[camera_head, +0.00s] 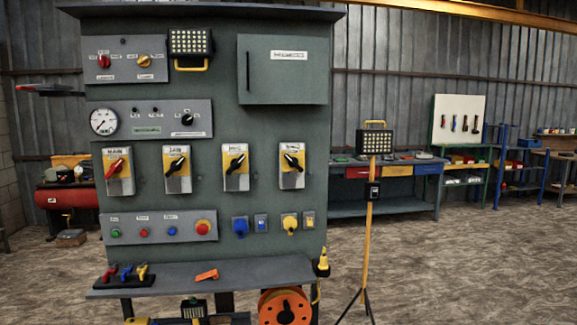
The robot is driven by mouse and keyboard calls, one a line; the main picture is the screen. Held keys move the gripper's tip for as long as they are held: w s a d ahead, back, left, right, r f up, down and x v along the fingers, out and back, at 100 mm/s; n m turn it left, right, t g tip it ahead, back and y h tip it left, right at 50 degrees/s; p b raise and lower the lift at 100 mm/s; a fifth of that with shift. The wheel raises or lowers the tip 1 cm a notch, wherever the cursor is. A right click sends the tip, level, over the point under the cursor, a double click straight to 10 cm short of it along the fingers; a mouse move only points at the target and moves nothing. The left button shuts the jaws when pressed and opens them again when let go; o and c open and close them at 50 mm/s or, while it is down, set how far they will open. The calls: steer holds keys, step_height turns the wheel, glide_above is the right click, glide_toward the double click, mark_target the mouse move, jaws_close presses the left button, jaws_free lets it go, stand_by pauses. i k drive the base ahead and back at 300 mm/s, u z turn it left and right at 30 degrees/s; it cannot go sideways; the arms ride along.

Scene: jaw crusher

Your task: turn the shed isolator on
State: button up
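A green control panel (225,110) stands at the left with a row of rotary isolators in grey and yellow boxes. The leftmost isolator (117,172) has a red handle and a label that seems to read MAIN. Three more, the second (176,170), third (235,167) and rightmost (291,166), have black handles. Their labels are too small to read surely, so I cannot tell which is the shed isolator. All the handles sit at a slant; the rightmost slants down to the right, the others up to the right. My gripper is not in view.
A shelf (215,276) below the panel holds coloured clamps (125,272) and an orange item (206,275). An orange reel (285,307) sits beneath. A lamp on a yellow tripod (370,205) stands right of the panel. Concrete floor (450,260) is open at right.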

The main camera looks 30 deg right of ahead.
mark_target(293, 161)
steer(key=z, duration=0.1)
steer(key=i, duration=0.9)
